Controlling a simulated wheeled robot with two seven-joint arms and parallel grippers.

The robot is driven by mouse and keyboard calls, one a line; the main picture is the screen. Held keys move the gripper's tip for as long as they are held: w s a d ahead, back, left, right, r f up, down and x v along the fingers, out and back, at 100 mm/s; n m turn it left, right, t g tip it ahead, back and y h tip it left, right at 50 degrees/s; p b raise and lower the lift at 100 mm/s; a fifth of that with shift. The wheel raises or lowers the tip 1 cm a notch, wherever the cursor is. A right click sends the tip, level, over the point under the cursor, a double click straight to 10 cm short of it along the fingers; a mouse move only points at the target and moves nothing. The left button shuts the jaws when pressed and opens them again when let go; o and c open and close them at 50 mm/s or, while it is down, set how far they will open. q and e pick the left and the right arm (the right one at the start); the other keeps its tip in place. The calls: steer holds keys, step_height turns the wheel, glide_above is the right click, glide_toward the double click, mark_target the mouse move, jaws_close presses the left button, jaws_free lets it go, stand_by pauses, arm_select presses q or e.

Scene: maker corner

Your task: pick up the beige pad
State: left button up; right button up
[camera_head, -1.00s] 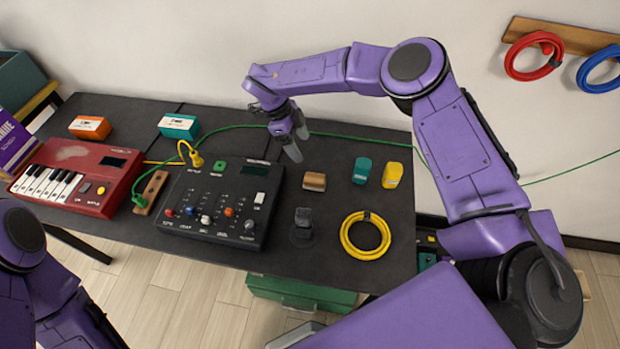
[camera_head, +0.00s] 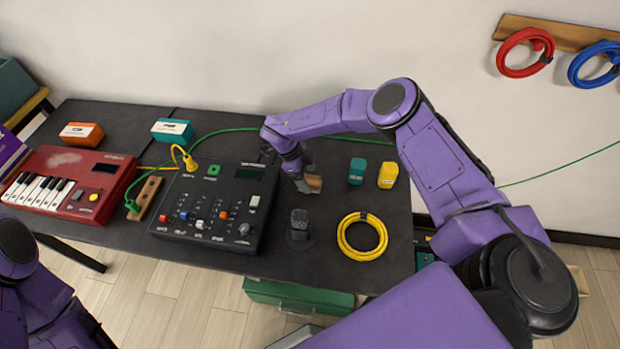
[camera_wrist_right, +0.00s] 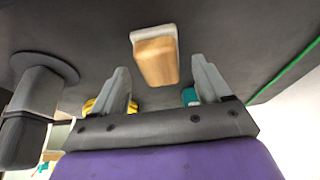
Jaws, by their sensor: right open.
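The beige pad is a small block with a tan wooden body and a paler layer on one side. It lies on the dark table, partly hidden by my right gripper in the head view (camera_head: 314,184), and shows clearly in the right wrist view (camera_wrist_right: 155,58). My right gripper (camera_head: 304,180) is open over it. In the right wrist view its two fingers (camera_wrist_right: 160,76) stand on either side of the pad's near end, with gaps on both sides. My left arm shows at the lower left of the head view; its gripper is out of view.
A black knobbed stand piece (camera_head: 299,222) is in front of the pad. The black mixer box (camera_head: 215,215) is to its left. A teal block (camera_head: 357,171) and yellow block (camera_head: 388,175) are to its right. A yellow cable coil (camera_head: 345,240) lies front right. A green cable (camera_head: 340,136) runs behind.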

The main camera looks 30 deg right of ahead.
steer(key=shift+s+d+f, duration=0.1)
steer(key=shift+d+f, duration=0.05)
steer(key=shift+f, duration=0.3)
steer(key=c, duration=1.1)
steer(key=shift+c, duration=0.2)
step_height(320, 180, up, 3)
steer(key=shift+f+b, duration=0.1)
steer(key=shift+b, duration=0.25)
steer(key=s+a+r+b, duration=0.2)
steer(key=a+r+b, duration=0.3)
steer(key=a+r, duration=0.5)
steer(key=a, duration=0.3)
steer(key=shift+s+a+r, duration=0.15)
steer(key=shift+s+a, duration=0.25)
